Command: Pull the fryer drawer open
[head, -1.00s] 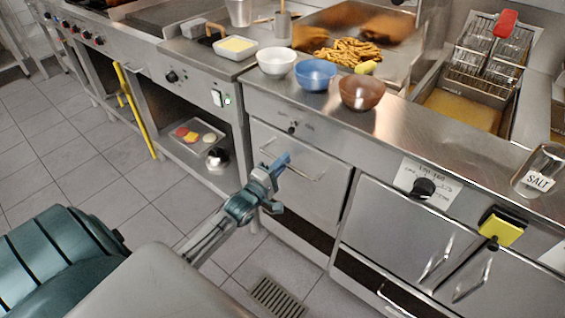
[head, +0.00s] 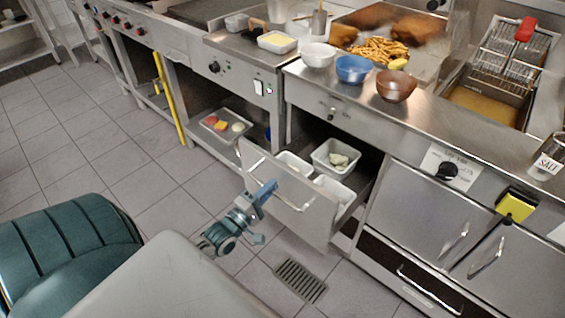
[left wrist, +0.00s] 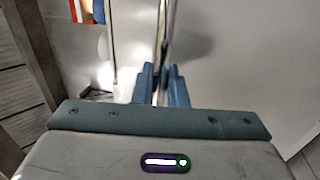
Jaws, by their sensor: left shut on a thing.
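The fryer drawer (head: 296,207) is a steel-fronted drawer under the counter, and it stands pulled well out of its cabinet. White tubs (head: 336,158) with pale contents show inside it. Its bar handle (head: 262,190) runs across the front. My left gripper (head: 262,194) is shut on the handle at its left part. In the left wrist view the blue fingers (left wrist: 161,88) close around the upright-looking bar (left wrist: 165,50), with the drawer front (left wrist: 225,60) behind. My right gripper is not in view.
Bowls, among them a blue bowl (head: 354,69), stand on the counter above. A lower shelf at left holds a tray (head: 227,134). A floor drain (head: 300,281) lies in front. The tiled floor (head: 110,150) at left is clear.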

